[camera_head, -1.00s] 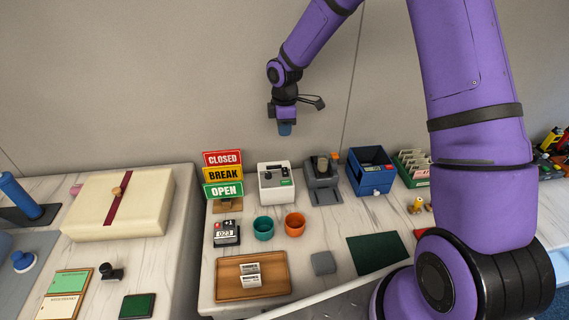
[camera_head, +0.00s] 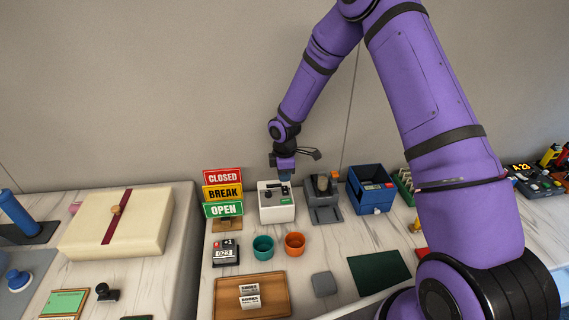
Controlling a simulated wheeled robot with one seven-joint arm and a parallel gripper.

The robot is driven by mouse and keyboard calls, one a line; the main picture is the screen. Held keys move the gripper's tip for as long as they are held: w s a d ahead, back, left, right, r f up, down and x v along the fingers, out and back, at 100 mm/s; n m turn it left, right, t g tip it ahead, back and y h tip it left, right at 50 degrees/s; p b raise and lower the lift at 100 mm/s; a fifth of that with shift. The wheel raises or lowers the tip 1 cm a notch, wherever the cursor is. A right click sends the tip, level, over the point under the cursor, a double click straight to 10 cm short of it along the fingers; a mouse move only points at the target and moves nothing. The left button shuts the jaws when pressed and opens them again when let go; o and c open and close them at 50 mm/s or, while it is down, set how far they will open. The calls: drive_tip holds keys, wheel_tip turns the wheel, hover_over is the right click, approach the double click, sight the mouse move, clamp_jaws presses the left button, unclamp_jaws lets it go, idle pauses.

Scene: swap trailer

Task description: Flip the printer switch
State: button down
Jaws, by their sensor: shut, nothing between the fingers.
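I cannot tell whether the tips touch the printer. The switch is too small to make out, and the gripper may hide part of the printer's top.
Closed/Break/Open signs (camera_head: 223,193) stand close on the left. A grey device (camera_head: 323,202) and a blue bin (camera_head: 371,190) stand to the right. Teal (camera_head: 263,247) and orange (camera_head: 294,244) cups and a wooden tray (camera_head: 230,293) lie in front. The wall is behind.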

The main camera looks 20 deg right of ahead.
sight(285, 190)
drive_tip(key=shift+f, duration=1.55)
drive_tip(key=shift+f, duration=0.2)
drive_tip(key=shift+s, duration=0.15)
drive_tip(key=shift+s+a+r, duration=0.1)
drive_tip(key=shift+s+r, duration=0.25)
drive_tip(key=shift+s, duration=0.2)
wheel_tip(285, 190, up, 11)
